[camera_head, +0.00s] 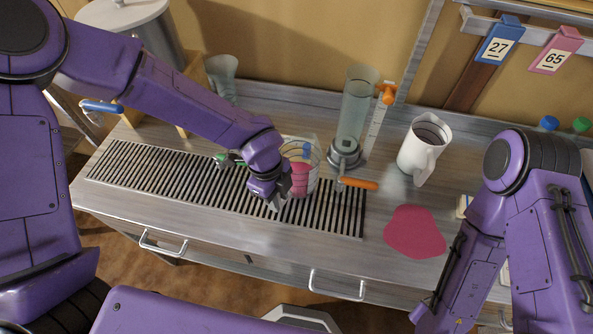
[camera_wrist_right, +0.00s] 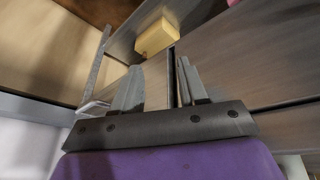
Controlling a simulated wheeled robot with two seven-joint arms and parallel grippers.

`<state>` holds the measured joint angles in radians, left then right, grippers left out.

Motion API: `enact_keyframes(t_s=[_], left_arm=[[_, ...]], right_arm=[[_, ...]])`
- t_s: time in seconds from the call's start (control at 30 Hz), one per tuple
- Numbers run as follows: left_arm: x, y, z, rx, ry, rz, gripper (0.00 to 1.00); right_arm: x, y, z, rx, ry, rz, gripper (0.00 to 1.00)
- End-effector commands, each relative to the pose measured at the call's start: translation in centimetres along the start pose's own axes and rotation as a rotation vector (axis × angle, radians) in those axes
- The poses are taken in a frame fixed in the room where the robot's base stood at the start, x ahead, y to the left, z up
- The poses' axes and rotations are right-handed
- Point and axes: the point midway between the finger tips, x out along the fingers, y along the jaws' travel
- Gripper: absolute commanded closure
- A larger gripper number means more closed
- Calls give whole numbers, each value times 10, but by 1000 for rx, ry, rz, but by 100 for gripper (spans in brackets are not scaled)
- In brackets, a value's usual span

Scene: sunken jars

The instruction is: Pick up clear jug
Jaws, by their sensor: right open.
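The clear jug (camera_head: 301,153) stands upright on the slatted drain grate, with pink showing inside its lower part. My left gripper (camera_head: 277,205) points down at the jug's near left side and overlaps its edge in the head view. Whether its fingers touch the jug, and how wide they are apart, cannot be made out. In the right wrist view my right gripper (camera_wrist_right: 158,88) is open, with nothing between its fingers. It is over the counter's right side, away from the jug.
A tall clear cylinder (camera_head: 356,105) with an orange-handled valve stands just right of the jug. A white jug (camera_head: 424,146) stands further right, behind a flat pink puddle (camera_head: 414,231). A glass vessel (camera_head: 222,78) stands behind my left arm. A yellow block (camera_wrist_right: 155,37) lies beyond my right fingers.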

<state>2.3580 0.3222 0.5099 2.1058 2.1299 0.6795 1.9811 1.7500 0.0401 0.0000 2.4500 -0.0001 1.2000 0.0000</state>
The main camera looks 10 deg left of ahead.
Motion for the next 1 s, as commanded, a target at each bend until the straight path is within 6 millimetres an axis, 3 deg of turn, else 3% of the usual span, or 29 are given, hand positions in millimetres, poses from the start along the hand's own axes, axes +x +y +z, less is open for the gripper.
enact_keyframes(t_s=[0.03, 0.07, 0.1, 0.57, 0.87, 1.0], left_arm=[[0, 0, 0, 0, 0, 0, 88], [0, 0, 0, 0, 0, 0, 98], [0, 0, 0, 0, 0, 0, 100], [-4, -1, 0, 1, 0, -4, 100], [-32, -1, -5, 1, 1, -6, 100], [-44, 9, -18, 2, 1, -4, 100]], right_arm=[[0, 0, 0, 0, 0, 0, 57], [0, 0, 0, 0, 0, 0, 57], [0, 0, 0, 0, 0, 0, 57], [0, 0, 0, 0, 0, 0, 57], [3, 0, 1, 0, 0, 0, 57], [10, -1, 4, 0, 0, 0, 57]])
